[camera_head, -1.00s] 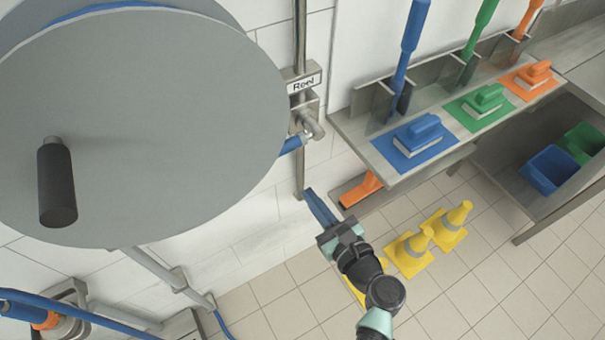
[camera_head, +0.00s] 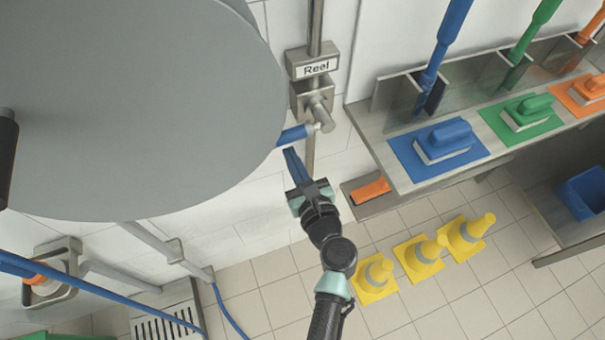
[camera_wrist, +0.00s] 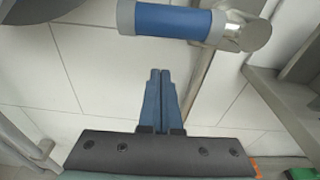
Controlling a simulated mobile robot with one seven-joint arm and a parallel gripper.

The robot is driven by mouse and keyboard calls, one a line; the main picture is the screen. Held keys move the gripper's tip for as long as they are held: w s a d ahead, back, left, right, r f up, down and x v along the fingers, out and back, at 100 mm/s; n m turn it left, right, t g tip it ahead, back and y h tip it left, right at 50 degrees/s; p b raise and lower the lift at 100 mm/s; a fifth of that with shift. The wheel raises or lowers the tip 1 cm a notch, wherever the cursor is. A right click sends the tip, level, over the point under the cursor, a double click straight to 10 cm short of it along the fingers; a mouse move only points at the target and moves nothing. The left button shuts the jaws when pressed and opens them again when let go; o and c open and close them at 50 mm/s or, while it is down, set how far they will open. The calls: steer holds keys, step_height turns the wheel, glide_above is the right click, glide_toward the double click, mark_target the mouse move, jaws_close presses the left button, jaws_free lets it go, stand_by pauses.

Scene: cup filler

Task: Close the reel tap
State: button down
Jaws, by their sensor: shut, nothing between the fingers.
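The reel tap (camera_head: 309,97) is a grey metal block with a short round stub, mounted on the wall pipe under the "Reel" label (camera_head: 316,68).
The large grey reel disc (camera_head: 140,110) fills the upper left, close to my gripper. A steel shelf (camera_head: 375,118) with blue, green and orange brushes is at right. Yellow cones (camera_head: 418,256) stand on the tiled floor below it.

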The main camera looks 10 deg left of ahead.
mark_target(289, 136)
steer(key=shift+s+d+r+p, duration=0.15)
steer(key=shift+r+p, duration=0.1)
steer(key=shift+r, duration=0.4)
steer(key=shift+s+d+r+p, duration=0.1)
steer(key=shift+s+r+p, duration=0.15)
steer(key=shift+r, duration=0.35)
steer(key=shift+s+d+r+p, duration=0.1)
steer(key=shift+r+p, duration=0.2)
steer(key=shift+r, duration=0.35)
steer(key=shift+a+r+m+p, duration=0.1)
steer(key=shift+r+m+p, duration=0.3)
steer(key=shift+r+p, duration=0.55)
steer(key=shift+f, duration=0.2)
